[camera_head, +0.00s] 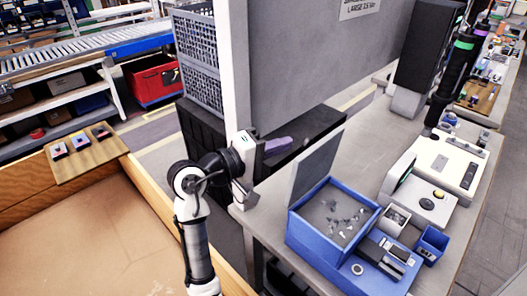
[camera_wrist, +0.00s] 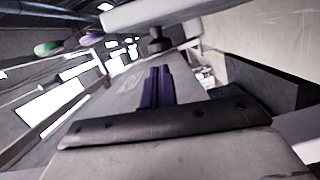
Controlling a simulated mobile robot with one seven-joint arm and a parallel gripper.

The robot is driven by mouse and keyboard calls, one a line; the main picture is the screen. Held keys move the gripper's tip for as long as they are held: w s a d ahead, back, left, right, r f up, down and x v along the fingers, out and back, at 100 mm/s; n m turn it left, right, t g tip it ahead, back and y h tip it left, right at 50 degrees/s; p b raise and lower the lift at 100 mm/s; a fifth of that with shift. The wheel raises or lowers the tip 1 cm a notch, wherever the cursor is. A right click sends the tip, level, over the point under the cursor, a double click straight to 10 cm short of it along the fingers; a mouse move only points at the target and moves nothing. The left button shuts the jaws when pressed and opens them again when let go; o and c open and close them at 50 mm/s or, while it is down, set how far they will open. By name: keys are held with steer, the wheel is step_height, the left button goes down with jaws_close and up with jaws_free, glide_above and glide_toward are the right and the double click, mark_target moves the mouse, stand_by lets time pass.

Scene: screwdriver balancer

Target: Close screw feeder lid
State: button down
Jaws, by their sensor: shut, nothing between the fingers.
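The screw feeder (camera_head: 327,250) is a blue box on the grey workbench, with loose screws in its open tray. Its grey lid (camera_head: 314,166) stands raised, open, along the back left side of the tray. My gripper (camera_head: 289,142) is left of the raised lid in the head view, with its purple fingers pointing right towards it. A gap shows between the fingertips and the lid. In the wrist view my gripper (camera_wrist: 159,72) has its fingers together and empty. I cannot clearly make out the lid in the wrist view.
A small screw bin (camera_head: 397,219) and a blue cup (camera_head: 431,243) stand right of the feeder. A white device (camera_head: 424,194) sits behind them. A large grey panel (camera_head: 315,55) rises behind my gripper. A wooden-edged box (camera_head: 70,235) is at left.

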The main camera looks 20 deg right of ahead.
steer(key=shift+w+d, duration=0.2)
steer(key=shift+d, duration=1.3)
